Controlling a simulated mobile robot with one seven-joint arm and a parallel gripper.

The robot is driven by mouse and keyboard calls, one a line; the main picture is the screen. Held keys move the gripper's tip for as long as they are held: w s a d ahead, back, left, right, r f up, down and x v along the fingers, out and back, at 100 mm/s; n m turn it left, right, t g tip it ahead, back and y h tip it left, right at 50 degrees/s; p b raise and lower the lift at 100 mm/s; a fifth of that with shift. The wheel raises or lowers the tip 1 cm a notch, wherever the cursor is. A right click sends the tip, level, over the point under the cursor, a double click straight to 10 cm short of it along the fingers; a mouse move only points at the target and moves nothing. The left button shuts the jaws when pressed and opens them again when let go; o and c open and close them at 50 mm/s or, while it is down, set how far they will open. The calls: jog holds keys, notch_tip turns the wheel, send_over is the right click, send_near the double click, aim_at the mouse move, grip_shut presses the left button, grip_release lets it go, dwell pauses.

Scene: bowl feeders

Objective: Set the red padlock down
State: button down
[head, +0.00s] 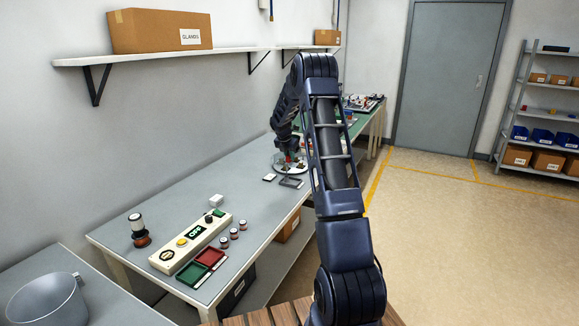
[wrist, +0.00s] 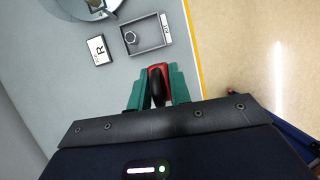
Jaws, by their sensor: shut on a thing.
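The red padlock (wrist: 165,70) is between the green fingers of my gripper (wrist: 158,88) in the wrist view. Its red body shows at the fingertips, with a dark loop in front of it. My gripper is shut on it and holds it over the grey bench (wrist: 75,85). In the head view my gripper (head: 290,160) is small, over the middle of the long bench (head: 225,180), and the padlock cannot be made out clearly there. Whether the padlock touches the bench is not clear.
A grey tray (wrist: 147,35) with a ring-shaped part lies beyond the fingertips, near the bench edge. A white card marked R (wrist: 98,50) lies left of it. A round metal dish (wrist: 88,6) is at the top. Bare bench lies left of my gripper.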

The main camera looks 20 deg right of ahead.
jog(key=shift+r, duration=0.45)
jog(key=shift+s+a+r, duration=0.1)
jog(key=shift+a+r, duration=0.1)
jog(key=shift+a, duration=0.15)
jog(key=s+a, duration=0.6)
jog(key=a, duration=0.4)
send_over(262, 216)
jog(key=s+a, duration=0.1)
jog(key=shift+n, duration=0.4)
notch_tip(262, 216, down, 20)
jog(key=shift+r, duration=0.2)
jog(key=shift+f, duration=0.15)
jog(key=c, duration=1.3)
grip_release()
